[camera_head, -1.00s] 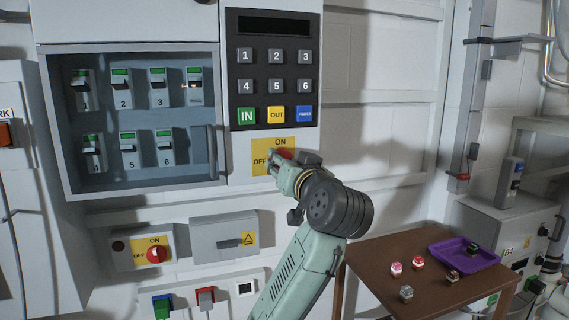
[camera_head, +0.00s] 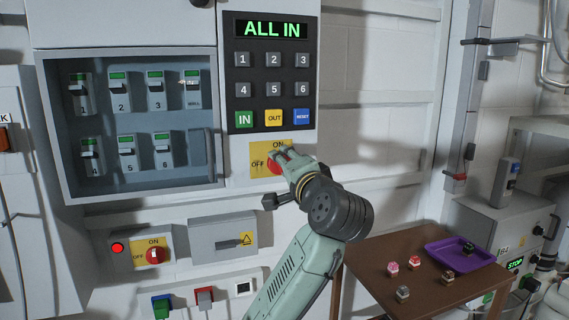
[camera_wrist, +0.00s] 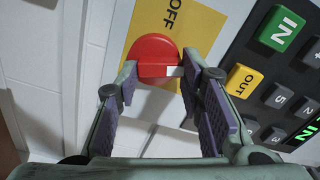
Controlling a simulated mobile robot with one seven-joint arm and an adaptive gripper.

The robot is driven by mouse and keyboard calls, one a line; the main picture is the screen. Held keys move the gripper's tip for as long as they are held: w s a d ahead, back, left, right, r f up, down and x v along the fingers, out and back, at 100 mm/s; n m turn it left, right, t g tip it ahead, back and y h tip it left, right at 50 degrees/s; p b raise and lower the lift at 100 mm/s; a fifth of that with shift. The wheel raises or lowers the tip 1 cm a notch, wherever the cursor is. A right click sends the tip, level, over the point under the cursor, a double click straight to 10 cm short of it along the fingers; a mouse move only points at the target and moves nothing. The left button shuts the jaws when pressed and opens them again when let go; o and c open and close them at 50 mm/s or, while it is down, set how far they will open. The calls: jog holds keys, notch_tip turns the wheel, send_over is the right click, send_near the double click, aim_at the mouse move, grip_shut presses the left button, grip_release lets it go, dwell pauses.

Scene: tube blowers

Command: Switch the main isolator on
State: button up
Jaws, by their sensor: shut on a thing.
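The main isolator is a red rotary knob (camera_head: 272,168) on a yellow plate (camera_head: 257,150) marked ON at the top and OFF at the left, below the keypad. In the wrist view the red knob (camera_wrist: 157,52) sits between the two fingers, with its white mark pointing right, the side where the keypad lies. My gripper (camera_head: 281,153) is shut on the knob; it also shows in the wrist view (camera_wrist: 160,74). ON is hidden in the wrist view. The display (camera_head: 271,28) above the keypad is lit and reads ALL IN.
An open breaker cabinet (camera_head: 217,120) stands left of the keypad. Below are a smaller red switch (camera_head: 154,256) with a lit red lamp (camera_head: 117,248) and a grey box (camera_head: 215,238). A brown table (camera_head: 375,270) with a purple tray (camera_head: 445,262) stands at the lower right.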

jog(key=shift+d+m, duration=0.15)
jog(key=shift+m, duration=1.75)
jog(key=o, duration=1.2)
jog(key=shift+c, duration=0.2)
jog(key=v, duration=1.2)
